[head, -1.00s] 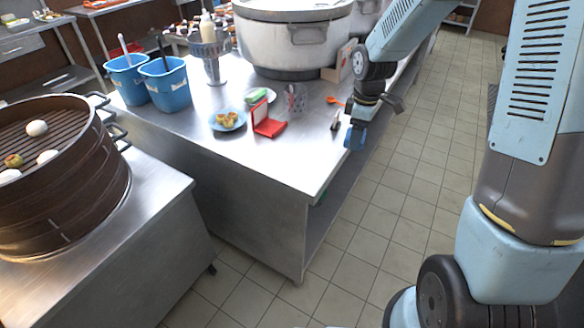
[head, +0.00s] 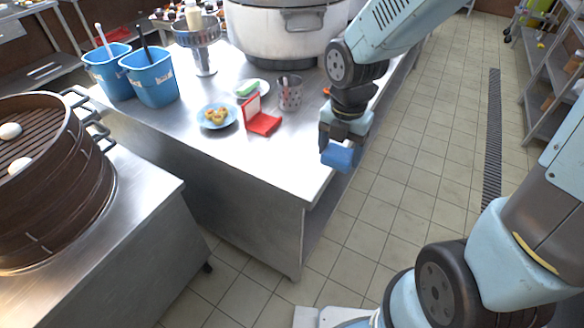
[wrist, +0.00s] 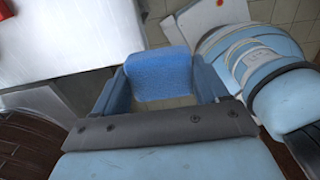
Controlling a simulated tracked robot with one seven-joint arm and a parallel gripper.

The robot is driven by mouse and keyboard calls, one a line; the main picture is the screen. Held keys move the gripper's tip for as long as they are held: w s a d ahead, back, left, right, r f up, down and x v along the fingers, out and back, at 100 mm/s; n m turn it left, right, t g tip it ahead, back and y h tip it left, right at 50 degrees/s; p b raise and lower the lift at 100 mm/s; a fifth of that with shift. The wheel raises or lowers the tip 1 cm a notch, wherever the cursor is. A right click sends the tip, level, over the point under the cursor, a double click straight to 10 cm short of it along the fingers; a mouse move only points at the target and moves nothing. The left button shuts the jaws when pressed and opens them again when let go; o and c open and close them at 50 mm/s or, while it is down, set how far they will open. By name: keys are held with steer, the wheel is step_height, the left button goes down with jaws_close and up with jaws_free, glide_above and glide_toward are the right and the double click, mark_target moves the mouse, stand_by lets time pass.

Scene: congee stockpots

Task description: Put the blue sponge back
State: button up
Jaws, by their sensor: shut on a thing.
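The blue sponge (head: 338,157) is a small block held in my gripper (head: 341,142), which points down at the right edge of the steel table (head: 240,165). In the wrist view the sponge (wrist: 160,73) sits between the two fingers of my gripper (wrist: 158,85), which are shut on it. The sponge appears clear of the tabletop; its exact height above the edge is hard to tell. A green block (head: 247,88) lies on a white dish near the middle of the table.
Near the green block are a red open case (head: 262,122), a blue plate of pastries (head: 217,116) and a perforated cup (head: 290,94). Blue buckets (head: 151,80) and a large pot (head: 285,35) stand behind. The table's front right corner is bare.

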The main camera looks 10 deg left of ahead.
steer(key=w+a+f, duration=0.3)
steer(key=a+f, duration=0.1)
steer(key=a, duration=0.4)
glide_above(290, 174)
step_height(290, 174, down, 5)
steer(key=shift+s+d+r, duration=0.1)
steer(key=shift+d, duration=0.05)
steer(key=shift+a+f, duration=0.2)
steer(key=shift+f, duration=1.7)
steer(key=o, duration=1)
